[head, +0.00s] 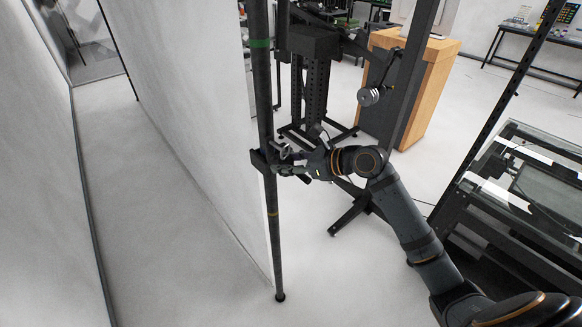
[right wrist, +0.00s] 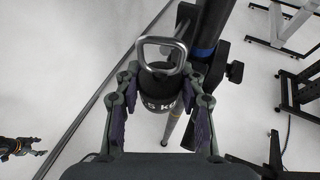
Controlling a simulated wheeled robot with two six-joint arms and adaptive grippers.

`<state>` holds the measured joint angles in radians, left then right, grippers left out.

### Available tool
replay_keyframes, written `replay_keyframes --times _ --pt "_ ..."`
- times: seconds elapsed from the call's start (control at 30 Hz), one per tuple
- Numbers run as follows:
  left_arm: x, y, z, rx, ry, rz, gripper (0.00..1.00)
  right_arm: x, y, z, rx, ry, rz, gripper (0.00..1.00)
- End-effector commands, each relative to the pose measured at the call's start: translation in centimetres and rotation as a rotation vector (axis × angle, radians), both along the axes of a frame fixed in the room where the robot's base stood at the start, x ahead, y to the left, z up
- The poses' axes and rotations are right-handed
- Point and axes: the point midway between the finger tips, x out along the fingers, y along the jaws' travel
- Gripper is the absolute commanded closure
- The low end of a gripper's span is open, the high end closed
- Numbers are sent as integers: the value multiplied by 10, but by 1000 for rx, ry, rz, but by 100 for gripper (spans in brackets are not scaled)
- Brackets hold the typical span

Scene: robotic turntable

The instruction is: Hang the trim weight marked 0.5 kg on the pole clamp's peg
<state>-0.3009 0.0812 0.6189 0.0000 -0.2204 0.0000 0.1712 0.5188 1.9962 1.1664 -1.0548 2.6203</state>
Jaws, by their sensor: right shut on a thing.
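The trim weight (right wrist: 157,92) is a dark cylinder with a squared metal loop on top; the part of its mark that shows reads "5 KG". My right gripper (right wrist: 158,110) is shut on it, one finger on each side; it also shows in the head view (head: 287,162) beside the pole. The pole clamp (head: 259,161) grips the dark upright pole (head: 263,110). In the right wrist view the clamp's peg (right wrist: 182,29) lies just behind the loop (right wrist: 160,42). I cannot tell whether the loop is around the peg.
A pale wall panel (head: 190,90) stands left of the pole. A dark stand, a silver hanging weight (head: 368,96) and a wooden cabinet (head: 430,75) are behind. A glass-topped frame (head: 520,190) is at right. A dark jointed part, perhaps my left gripper (right wrist: 22,147), shows small.

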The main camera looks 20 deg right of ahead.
Motion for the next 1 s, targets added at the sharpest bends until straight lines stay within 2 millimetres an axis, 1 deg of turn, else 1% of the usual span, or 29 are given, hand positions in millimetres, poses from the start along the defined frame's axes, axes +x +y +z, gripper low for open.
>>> replay_keyframes --times 0.03,0.27,0.3,0.5,0.7,1.0 --pt "0 0 -7 0 0 0 32 4 1 -2 3 -5 -1 100" --pt "0 -1 -19 -2 0 1 32 18 7 -2 4 -4 1 100" --pt "0 -2 -9 -2 0 1 32 20 8 1 5 -1 0 100" --pt "1 -2 2 -3 -2 1 32 27 10 -5 4 -1 0 100" --pt "1 -2 6 -2 -2 1 32 28 11 -9 2 -1 1 100" --pt "2 -2 6 -2 -3 1 32 29 11 -11 1 -1 0 100"
